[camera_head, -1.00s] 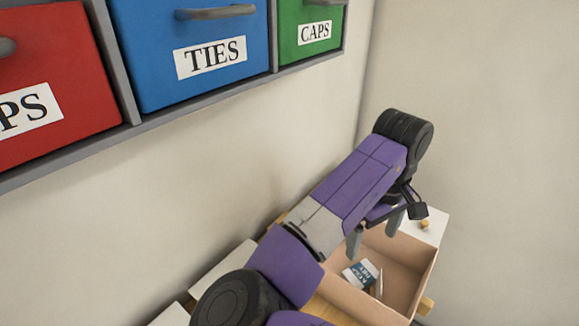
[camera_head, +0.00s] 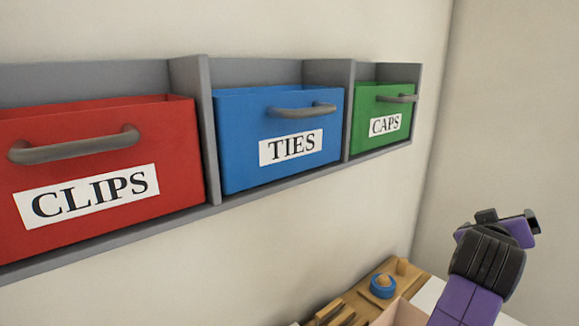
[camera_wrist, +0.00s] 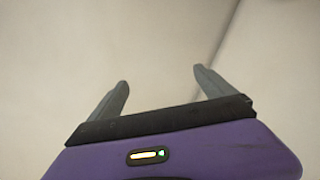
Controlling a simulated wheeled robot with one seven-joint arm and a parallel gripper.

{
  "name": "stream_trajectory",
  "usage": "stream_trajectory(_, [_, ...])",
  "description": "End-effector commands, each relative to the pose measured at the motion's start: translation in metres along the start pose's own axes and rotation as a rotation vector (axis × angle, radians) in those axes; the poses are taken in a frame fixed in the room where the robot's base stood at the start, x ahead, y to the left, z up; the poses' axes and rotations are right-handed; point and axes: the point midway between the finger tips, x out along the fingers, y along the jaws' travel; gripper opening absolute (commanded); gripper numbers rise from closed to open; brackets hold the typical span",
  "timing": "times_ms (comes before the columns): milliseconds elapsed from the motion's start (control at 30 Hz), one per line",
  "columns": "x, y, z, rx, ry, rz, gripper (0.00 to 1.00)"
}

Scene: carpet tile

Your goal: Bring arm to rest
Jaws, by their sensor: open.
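My gripper (camera_wrist: 162,85) shows in the wrist view with its two grey fingers spread apart. Nothing is between them; behind them is only pale wall and a corner line. In the head view my purple and black arm is raised at the lower right, and the gripper fingers cannot be made out there.
A grey wall shelf (camera_head: 206,130) holds a red CLIPS bin (camera_head: 95,215), a blue TIES bin (camera_head: 235,120) and a green CAPS bin (camera_head: 370,108). Below is a wooden rack (camera_head: 398,267) with a blue roll (camera_head: 383,286), and an open box's edge (camera_head: 400,312). The right wall is bare.

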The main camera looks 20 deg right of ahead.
Motion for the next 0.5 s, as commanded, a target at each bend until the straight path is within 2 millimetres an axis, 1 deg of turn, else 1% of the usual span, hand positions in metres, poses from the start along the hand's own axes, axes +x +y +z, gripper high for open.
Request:
stream_trajectory(33, [-0.005, 0.004, -0.011, -0.008, 0.090, 0.030, 0.94])
stream_trajectory(100, [-0.015, 0.005, -0.029, -0.001, 0.212, 0.049, 0.94])
stream_trajectory(167, [-0.027, 0.002, -0.041, 0.003, 0.313, 0.053, 0.94])
stream_trajectory(233, [-0.042, -0.005, -0.051, 0.005, 0.423, 0.042, 0.94])
stream_trajectory(367, [-0.075, -0.025, -0.059, 0.012, 0.604, -0.017, 0.94])
stream_trajectory(500, [-0.115, -0.053, -0.051, 0.024, 0.759, -0.124, 0.94])
